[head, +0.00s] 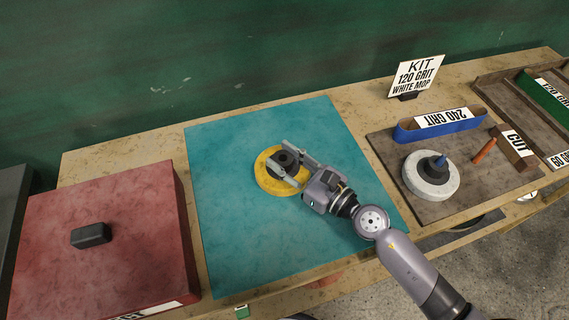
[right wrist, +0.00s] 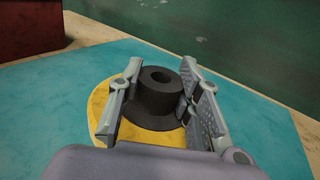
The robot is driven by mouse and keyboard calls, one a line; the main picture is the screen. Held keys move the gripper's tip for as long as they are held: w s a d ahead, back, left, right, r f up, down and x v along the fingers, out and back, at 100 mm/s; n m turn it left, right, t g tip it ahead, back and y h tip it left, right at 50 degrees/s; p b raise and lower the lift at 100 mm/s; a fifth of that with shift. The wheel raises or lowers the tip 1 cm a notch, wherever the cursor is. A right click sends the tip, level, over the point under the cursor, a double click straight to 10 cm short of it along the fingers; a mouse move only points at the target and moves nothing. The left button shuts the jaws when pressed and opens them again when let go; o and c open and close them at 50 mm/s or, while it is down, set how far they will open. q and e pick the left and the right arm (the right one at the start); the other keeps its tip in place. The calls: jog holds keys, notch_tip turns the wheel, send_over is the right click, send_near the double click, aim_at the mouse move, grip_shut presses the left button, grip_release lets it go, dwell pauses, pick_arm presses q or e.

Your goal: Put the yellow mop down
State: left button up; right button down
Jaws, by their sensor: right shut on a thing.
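The yellow mop (head: 264,181) is a flat yellow disc with a black hub (head: 288,160). It lies level over the middle of the teal mat (head: 225,240), on it or very close above it; I cannot tell if a small gap remains. My right gripper (head: 278,157) has its two fingers on either side of the black hub and is shut on it. In the right wrist view the hub stands between the fingers, with the yellow disc (right wrist: 98,100) below. My left gripper is not in view.
A red box (head: 120,230) with a black handle stands left of the mat. At right, a brown tray (head: 385,150) holds a white mop (head: 418,183), a blue belt (head: 450,130) and an orange stick (head: 484,150). A kit sign (head: 416,75) stands behind. The mat around the mop is clear.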

jog(key=shift+r, duration=0.1)
jog(key=shift+f, duration=0.2)
jog(key=c, duration=1.2)
grip_release()
jog(key=shift+o, duration=0.2)
